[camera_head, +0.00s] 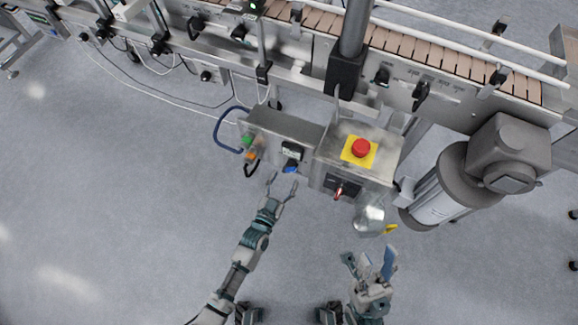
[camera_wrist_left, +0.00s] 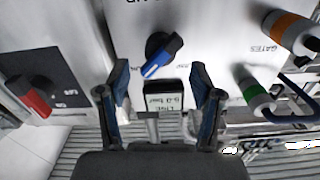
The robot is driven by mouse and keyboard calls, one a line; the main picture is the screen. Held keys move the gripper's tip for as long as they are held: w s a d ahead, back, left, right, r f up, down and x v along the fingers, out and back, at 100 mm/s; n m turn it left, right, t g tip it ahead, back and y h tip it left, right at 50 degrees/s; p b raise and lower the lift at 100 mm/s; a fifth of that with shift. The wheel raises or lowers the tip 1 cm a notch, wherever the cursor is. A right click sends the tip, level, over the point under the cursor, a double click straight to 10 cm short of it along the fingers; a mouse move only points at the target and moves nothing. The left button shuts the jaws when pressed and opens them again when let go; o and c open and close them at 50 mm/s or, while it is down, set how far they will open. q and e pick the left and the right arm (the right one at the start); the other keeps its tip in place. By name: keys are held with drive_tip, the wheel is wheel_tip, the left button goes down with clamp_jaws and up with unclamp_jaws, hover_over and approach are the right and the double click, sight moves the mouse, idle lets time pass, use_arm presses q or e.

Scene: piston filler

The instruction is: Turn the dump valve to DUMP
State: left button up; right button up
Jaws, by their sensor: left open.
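A black rotary knob with a blue handle (camera_wrist_left: 162,55) sits on the metal control panel, and it also shows small in the head view (camera_head: 291,168). Its handle slants toward the lower left in the left wrist view. The lettering around it is partly cut off, so I cannot tell which label it points to. My left gripper (camera_head: 283,184) is open and empty just in front of the knob. In the left wrist view its fingers (camera_wrist_left: 160,82) stand apart on either side, below the knob, without visible contact. My right gripper (camera_head: 369,262) is open and empty, lower right.
A red-handled switch (camera_wrist_left: 36,97) is left of the knob in the wrist view. Green (camera_wrist_left: 252,92) and orange (camera_wrist_left: 288,32) fittings with a hose are at right. A red emergency button (camera_head: 361,148) tops the neighbouring box. A conveyor (camera_head: 440,65) runs behind. The floor in front is clear.

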sight(288, 172)
use_arm(q)
drive_tip(key=b+x, duration=0.1)
drive_tip(key=x, duration=0.3)
drive_tip(key=shift+w+d, duration=0.1)
drive_tip(key=shift+w, duration=0.1)
drive_tip(key=c, duration=1.1)
